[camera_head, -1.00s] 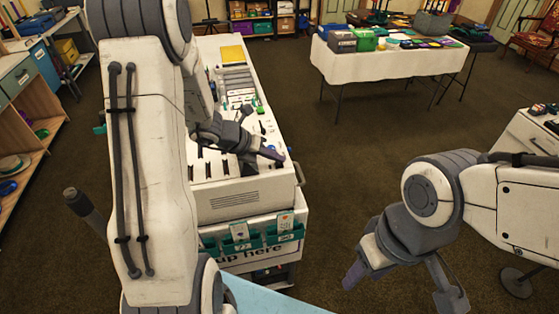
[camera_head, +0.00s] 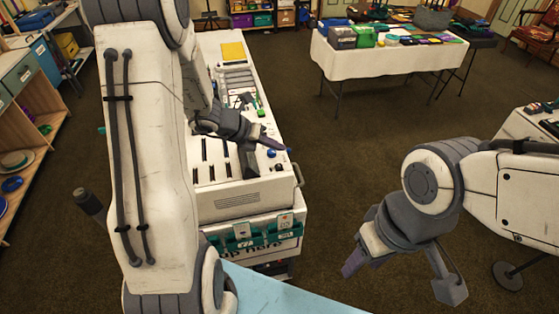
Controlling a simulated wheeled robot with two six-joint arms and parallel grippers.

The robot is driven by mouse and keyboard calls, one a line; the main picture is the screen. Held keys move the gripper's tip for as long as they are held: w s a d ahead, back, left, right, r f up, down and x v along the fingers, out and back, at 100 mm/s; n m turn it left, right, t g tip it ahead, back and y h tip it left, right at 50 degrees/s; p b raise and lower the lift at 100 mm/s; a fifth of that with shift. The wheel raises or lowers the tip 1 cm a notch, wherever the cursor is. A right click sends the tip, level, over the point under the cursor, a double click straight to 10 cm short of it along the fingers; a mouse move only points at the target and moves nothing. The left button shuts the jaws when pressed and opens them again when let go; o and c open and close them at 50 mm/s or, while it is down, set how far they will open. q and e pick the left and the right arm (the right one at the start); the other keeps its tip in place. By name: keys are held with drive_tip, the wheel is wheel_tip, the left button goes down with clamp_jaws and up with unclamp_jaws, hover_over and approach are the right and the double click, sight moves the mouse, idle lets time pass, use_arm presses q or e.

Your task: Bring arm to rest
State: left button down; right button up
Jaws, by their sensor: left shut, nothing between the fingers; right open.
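My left gripper (camera_head: 271,143) is shut and empty. It is over the top of the white cart (camera_head: 243,196), near its right front part. My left arm crosses the left half of the view and hides part of the cart. My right gripper (camera_head: 402,277) is open and empty, with its fingers spread, over the brown carpet at the lower right. It is apart from the cart and touches nothing that I can see.
Teal pockets with cards (camera_head: 243,233) hang on the cart's front. A table with a white cloth (camera_head: 379,63) holds boxes at the back right. Wooden shelves (camera_head: 38,140) stand at the left. The carpet (camera_head: 360,140) between cart and table is clear.

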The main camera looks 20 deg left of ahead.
idle(0.4)
use_arm(q)
drive_tip(key=s+d+r+m+g+b, duration=0.2)
drive_tip(key=s+d+m+g+b, duration=0.35)
drive_tip(key=s+d+m, duration=1.15)
drive_tip(key=s+m+y+b, duration=0.1)
drive_tip(key=s+m, duration=0.2)
drive_tip(key=m, duration=0.6)
drive_tip(key=s+f+m+y, duration=0.1)
drive_tip(key=s+m, duration=0.3)
drive_tip(key=m, duration=0.4)
drive_tip(key=s+m+g+y+b, duration=0.1)
drive_tip(key=s+m+y, duration=0.2)
drive_tip(key=m, duration=0.6)
drive_tip(key=shift+s+a+f+m+b, duration=0.3)
drive_tip(key=shift+s+a, duration=0.05)
drive_tip(key=shift+s, duration=0.2)
